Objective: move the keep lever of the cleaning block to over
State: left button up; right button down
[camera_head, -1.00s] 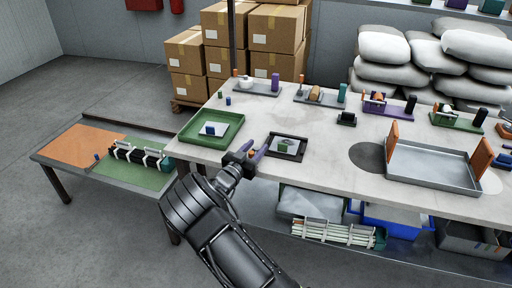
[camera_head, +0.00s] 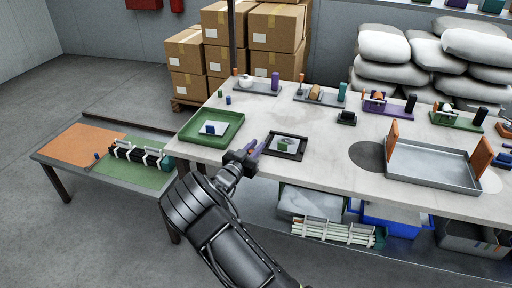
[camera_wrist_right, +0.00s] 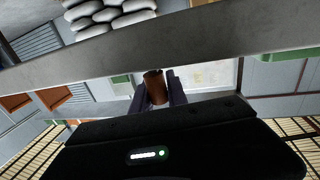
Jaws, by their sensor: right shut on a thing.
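My right gripper (camera_head: 257,146) is at the front edge of the white table, just left of the black tray with a small green block (camera_head: 285,146). In the right wrist view its dark purple fingers (camera_wrist_right: 164,82) are shut on a brown-orange rod-like piece (camera_wrist_right: 155,88). I cannot tell whether this piece is the keep lever, or what it joins; the fingers and dark gripper body hide its lower end. I cannot single out the cleaning block for certain. My left gripper is not in view.
A green tray (camera_head: 186,138) lies left of my gripper. A grey metal tray with orange ends (camera_head: 435,176) stands to the right. Several small fixtures line the back, including a purple one (camera_head: 382,108). The table (camera_head: 325,140) is clear between the black tray and the grey tray.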

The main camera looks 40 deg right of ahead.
jog(key=shift+n+t, duration=0.3)
jog(key=shift+t, duration=0.1)
jog(key=t, duration=0.1)
jog(key=n+t+y+b, duration=0.2)
jog(key=shift+s+d+f, duration=0.2)
jog(key=shift+s+d, duration=0.1)
jog(key=shift+d, duration=0.1)
jog(key=n+t+y+b, duration=0.1)
jog(key=n+t+y, duration=0.1)
jog(key=d+n+t+y+b, duration=0.1)
jog(key=y, duration=0.1)
jog(key=shift+s+n+t, duration=0.2)
jog(key=shift+n+t, duration=0.2)
jog(key=n+y+b, duration=0.1)
jog(key=y, duration=0.1)
jog(key=n+t+y+b, duration=0.1)
jog(key=y, duration=0.1)
jog(key=n+t+y+b, duration=0.1)
jog(key=n+y+b, duration=0.1)
jog(key=shift+w+d+r, duration=0.1)
jog(key=shift+w+d, duration=0.05)
jog(key=shift+d, duration=0.25)
jog(key=shift+r+n+t+y+b, duration=0.1)
jog(key=shift+n+t+y+b, duration=0.5)
jog(key=shift+y, duration=0.5)
jog(key=shift+w, duration=0.1)
jog(key=c, duration=1.3)
grip_release()
